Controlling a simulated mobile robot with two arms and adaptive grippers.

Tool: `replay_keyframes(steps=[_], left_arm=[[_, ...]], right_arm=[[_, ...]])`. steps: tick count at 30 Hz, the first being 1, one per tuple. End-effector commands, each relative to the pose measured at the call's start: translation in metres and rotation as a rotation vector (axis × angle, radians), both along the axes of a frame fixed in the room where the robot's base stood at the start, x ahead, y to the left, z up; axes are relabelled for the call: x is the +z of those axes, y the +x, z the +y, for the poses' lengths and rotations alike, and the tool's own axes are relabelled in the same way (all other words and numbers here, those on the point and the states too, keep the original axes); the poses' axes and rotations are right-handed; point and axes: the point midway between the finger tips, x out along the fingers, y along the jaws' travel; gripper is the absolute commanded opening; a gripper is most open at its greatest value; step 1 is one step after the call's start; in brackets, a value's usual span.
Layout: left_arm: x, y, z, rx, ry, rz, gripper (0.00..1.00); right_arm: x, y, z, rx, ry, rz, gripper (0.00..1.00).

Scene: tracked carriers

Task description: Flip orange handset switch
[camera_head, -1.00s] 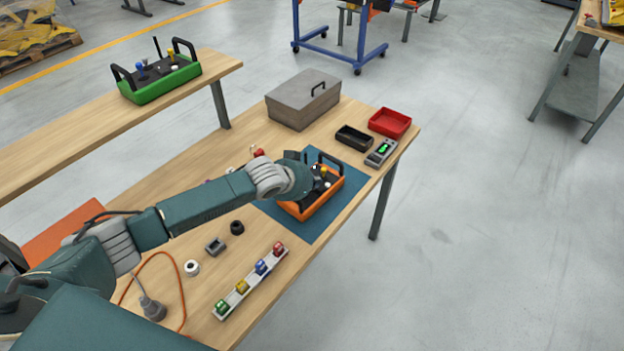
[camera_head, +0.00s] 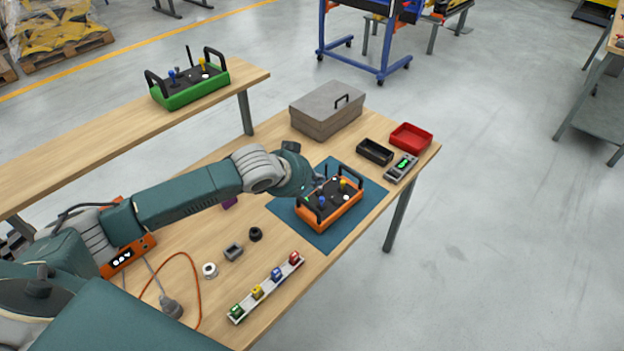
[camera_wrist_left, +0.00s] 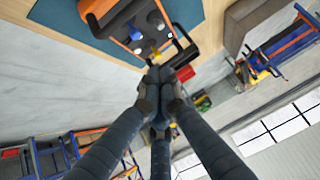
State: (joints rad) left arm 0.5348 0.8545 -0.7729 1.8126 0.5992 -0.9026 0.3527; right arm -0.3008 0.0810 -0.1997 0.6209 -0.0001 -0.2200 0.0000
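The orange handset (camera_head: 333,216) lies on the blue mat (camera_head: 284,210) on the wooden table. It has black handles at its ends, a dark panel, a blue stick, a yellow stick and pale knobs. It also shows at the top of the left wrist view (camera_wrist_left: 103,8). My left gripper (camera_head: 318,180) is at the handset's far-left side, close to its panel edge. Contact cannot be told. In the left wrist view its fingertips (camera_wrist_left: 158,78) meet with nothing visible between them. The switch's position is too small to tell. My right gripper is not in view.
A grey lidded box (camera_head: 322,115), a black tray (camera_head: 375,152), a red tray (camera_head: 411,137) and a grey meter (camera_head: 401,168) stand beyond the mat. A strip of coloured blocks (camera_head: 266,287) lies nearer. A green handset (camera_head: 190,90) stands on the other bench.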

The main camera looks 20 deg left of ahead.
Motion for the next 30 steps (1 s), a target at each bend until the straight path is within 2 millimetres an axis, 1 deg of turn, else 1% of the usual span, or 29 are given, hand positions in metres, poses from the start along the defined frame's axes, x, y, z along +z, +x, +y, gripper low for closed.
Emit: replay_keyframes(steps=[3,6,22,25,26,27,28,30], left_arm=[[0.008,-0.009,0.006,0.0,0.0,0.001,0.0],[0.012,-0.012,0.006,-0.001,0.0,0.001,0.0],[0.015,-0.013,0.007,0.0,0.0,0.001,0.0],[0.025,-0.012,0.007,0.0,0.0,0.0,0.0],[0.031,-0.012,0.007,0.0,0.0,0.0,0.0],[0.041,-0.012,0.007,0.0,0.0,0.0,0.0],[0.044,-0.012,0.007,0.0,0.0,0.0,0.0],[0.058,-0.012,0.007,0.0,0.0,0.0,0.0]], right_arm=[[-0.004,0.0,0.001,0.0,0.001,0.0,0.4],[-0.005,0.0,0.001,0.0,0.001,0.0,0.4],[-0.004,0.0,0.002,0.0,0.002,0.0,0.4],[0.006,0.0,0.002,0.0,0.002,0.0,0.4],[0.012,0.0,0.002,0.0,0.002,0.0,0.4],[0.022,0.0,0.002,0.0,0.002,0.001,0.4],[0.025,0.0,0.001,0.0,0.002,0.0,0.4],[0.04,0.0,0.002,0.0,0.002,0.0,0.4]])
